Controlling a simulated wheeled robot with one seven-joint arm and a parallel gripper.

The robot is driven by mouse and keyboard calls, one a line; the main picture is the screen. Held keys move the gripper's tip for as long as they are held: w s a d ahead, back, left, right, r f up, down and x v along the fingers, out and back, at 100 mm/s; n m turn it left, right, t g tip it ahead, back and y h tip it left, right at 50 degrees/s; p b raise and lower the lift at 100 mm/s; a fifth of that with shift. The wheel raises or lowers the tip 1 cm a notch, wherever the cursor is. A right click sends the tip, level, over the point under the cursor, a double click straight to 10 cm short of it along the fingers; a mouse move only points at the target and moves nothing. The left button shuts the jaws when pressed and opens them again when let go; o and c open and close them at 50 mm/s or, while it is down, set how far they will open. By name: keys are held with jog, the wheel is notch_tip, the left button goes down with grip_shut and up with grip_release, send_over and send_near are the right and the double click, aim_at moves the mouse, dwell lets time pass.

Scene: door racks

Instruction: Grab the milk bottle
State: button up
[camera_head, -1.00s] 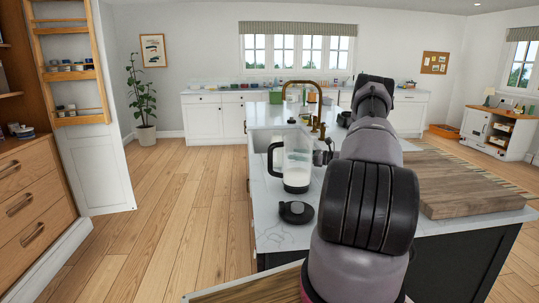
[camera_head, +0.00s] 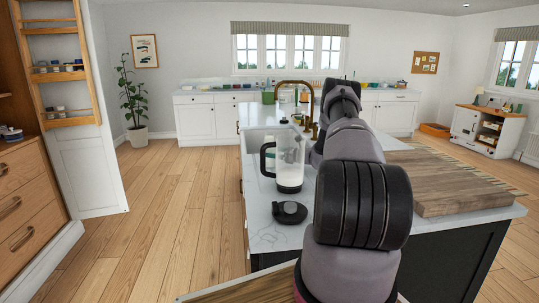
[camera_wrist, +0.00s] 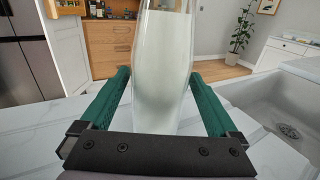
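The milk bottle (camera_wrist: 163,65) is clear glass with white milk inside. In the wrist view it stands upright between the two green fingers of my gripper (camera_wrist: 159,76), which are apart on either side of it. Its base is hidden behind the dark gripper body. I cannot tell if the fingers touch the glass. My gripper is mostly hidden behind my arm there.
A black lid-like disc (camera_head: 290,212) lies on the marble counter in front of the vessel. A sink (camera_wrist: 282,105) with a brass tap (camera_head: 303,97) is close by. A wooden board (camera_head: 455,182) lies at the right. The floor at the left is clear.

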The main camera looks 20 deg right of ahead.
grip_shut()
jog(key=shift+r, duration=0.25)
notch_tip(320, 180, up, 9)
jog(key=shift+r, duration=0.2)
dwell(1.0)
jog(key=shift+r, duration=0.1)
